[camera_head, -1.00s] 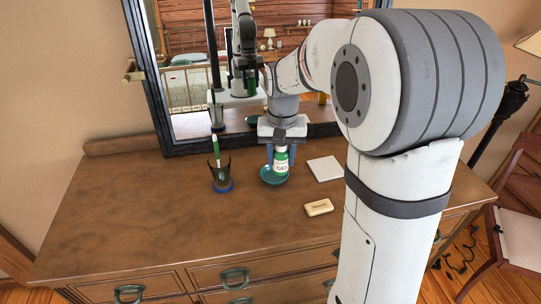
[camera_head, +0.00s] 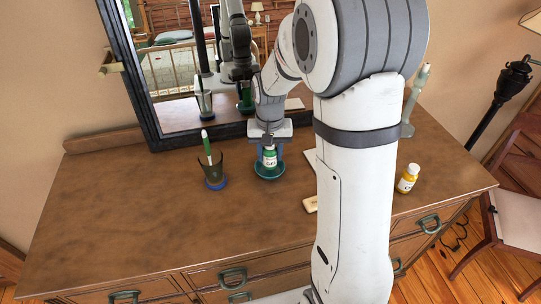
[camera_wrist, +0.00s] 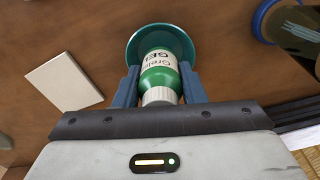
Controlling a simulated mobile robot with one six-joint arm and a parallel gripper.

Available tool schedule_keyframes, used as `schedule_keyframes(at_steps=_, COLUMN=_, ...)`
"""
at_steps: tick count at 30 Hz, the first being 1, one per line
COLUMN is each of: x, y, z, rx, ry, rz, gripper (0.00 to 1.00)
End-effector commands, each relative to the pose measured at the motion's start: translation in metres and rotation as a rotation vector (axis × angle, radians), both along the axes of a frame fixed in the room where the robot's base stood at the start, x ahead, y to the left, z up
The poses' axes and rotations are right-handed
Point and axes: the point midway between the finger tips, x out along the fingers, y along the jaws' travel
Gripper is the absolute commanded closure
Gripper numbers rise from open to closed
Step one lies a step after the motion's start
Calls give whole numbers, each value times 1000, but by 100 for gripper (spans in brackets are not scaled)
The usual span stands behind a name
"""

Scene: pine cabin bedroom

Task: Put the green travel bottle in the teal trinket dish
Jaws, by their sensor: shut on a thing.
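The green travel bottle (camera_head: 269,160) has a white label and a white cap. It also shows in the wrist view (camera_wrist: 160,76), with its cap toward my gripper. My gripper (camera_head: 269,153) is shut on the bottle, with blue fingers on both sides of it. The teal trinket dish (camera_head: 269,174) is on the dresser directly under the bottle. In the wrist view the dish rim (camera_wrist: 137,37) shows around the bottle's far end. The bottle is upright over or in the dish; whether its base touches the dish is hidden.
A dark cup (camera_head: 213,172) with a green-and-white item stands left of the dish. A yellow bottle (camera_head: 407,178) and a soap-like bar (camera_head: 311,204), partly behind my arm, are to the right. A white square (camera_wrist: 64,82) lies beside the dish. The mirror (camera_head: 175,75) stands behind.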

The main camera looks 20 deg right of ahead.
Motion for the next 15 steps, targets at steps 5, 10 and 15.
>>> schedule_keyframes(at_steps=5, x=0, y=1, z=-18, rx=0, ry=1, rz=2, gripper=87)
schedule_keyframes(at_steps=10, x=0, y=1, z=-18, rx=0, ry=0, rz=2, gripper=87)
schedule_keyframes(at_steps=15, x=0, y=1, z=-22, rx=0, ry=0, rz=3, gripper=87)
